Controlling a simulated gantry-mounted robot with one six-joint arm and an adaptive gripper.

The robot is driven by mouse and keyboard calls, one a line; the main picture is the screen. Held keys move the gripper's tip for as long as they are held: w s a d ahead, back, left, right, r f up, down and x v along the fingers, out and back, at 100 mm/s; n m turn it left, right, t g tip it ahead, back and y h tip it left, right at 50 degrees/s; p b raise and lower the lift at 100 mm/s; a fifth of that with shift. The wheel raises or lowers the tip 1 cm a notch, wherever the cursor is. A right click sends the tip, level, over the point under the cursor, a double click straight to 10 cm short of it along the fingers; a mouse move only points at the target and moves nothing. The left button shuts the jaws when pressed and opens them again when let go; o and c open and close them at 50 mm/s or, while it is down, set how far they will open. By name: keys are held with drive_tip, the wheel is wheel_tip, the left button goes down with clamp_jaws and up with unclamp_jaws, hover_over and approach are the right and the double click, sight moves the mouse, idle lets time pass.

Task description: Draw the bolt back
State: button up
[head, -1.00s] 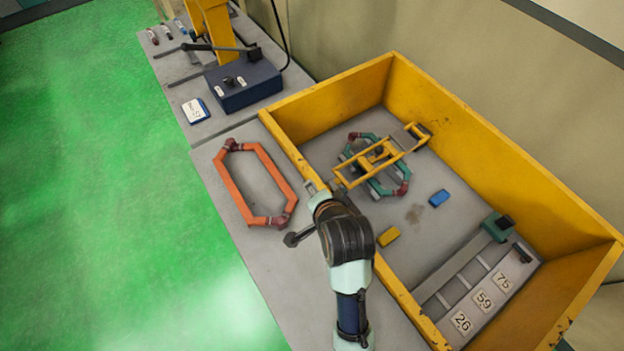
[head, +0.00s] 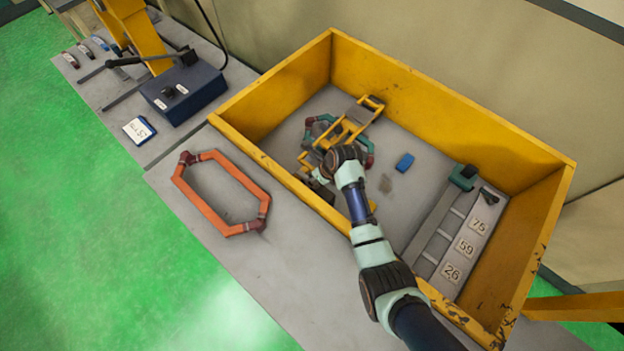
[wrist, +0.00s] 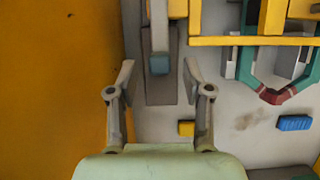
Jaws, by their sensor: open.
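My gripper (wrist: 157,78) is open in the wrist view, its two fingers spread wide and empty. Between and beyond the fingertips is a grey rod with a blue-grey end block (wrist: 159,65), lying over a dark grey strip (wrist: 160,97); it looks like the bolt. No finger visibly touches it; the height gap cannot be told. The rod runs up beside a yellow frame (wrist: 240,41), which lies over a teal coil (wrist: 245,65) with dark red wrapping. In the head view, the yellow frame (head: 350,130) shows beyond my wrist, which mostly hides my gripper and the bolt.
The yellow box wall (wrist: 60,80) is close left of my gripper in the wrist view. A yellow block (wrist: 186,128) and a blue block (wrist: 294,123) lie on the box floor. A numbered rack (head: 460,245) stands at the right. An orange coil (head: 190,195) lies outside.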

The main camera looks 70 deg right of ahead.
sight(307, 176)
drive_tip(key=shift+b+x, duration=0.35)
drive_tip(key=shift+x, duration=1.2)
drive_tip(key=shift+c, duration=0.3)
clamp_jaws()
drive_tip(key=shift+a+r, duration=0.1)
